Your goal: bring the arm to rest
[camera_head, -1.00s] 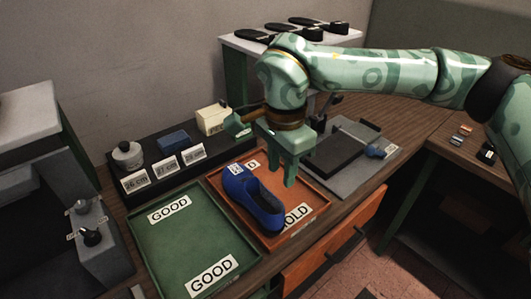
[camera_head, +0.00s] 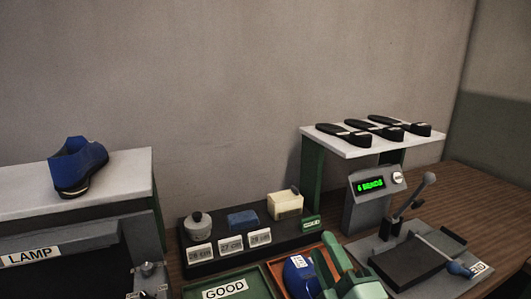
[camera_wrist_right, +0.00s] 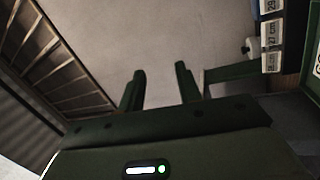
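My right gripper (camera_head: 334,262) is low in the head view, fingers pointing up, in front of the orange tray (camera_head: 279,287). In the right wrist view my right gripper (camera_wrist_right: 160,88) has its two green fingers apart with nothing between them, and the grey wall lies beyond. A blue shoe (camera_head: 299,277) is in the orange tray, just left of the gripper and partly cut off by the picture's edge. I cannot tell from the head view whether the gripper touches it. My left gripper is not in view.
A green tray labelled GOOD (camera_head: 249,283) is left of the orange one. Another blue shoe (camera_head: 78,168) stands on the white-topped lamp box (camera_head: 128,172). A lever press (camera_head: 403,262) and a bend counter (camera_head: 371,196) are right. Several black soles lie on a white shelf (camera_head: 428,144).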

